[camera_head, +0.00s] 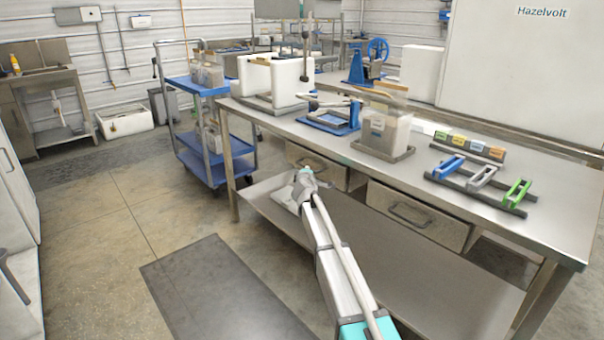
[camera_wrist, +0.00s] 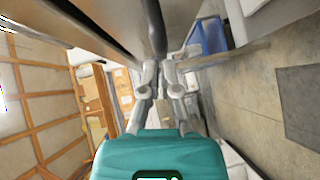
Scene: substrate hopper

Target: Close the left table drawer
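The left table drawer (camera_head: 302,158) is a grey metal drawer under the long steel workbench (camera_head: 262,120). Dark metal edges pass just above the fingertips there.
The right drawer (camera_head: 412,214) with a bar handle is under the same bench. A lower shelf (camera_head: 420,285) runs below. A blue cart (camera_head: 208,140) stands left of the bench. A dark mat (camera_head: 220,290) lies on open floor.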

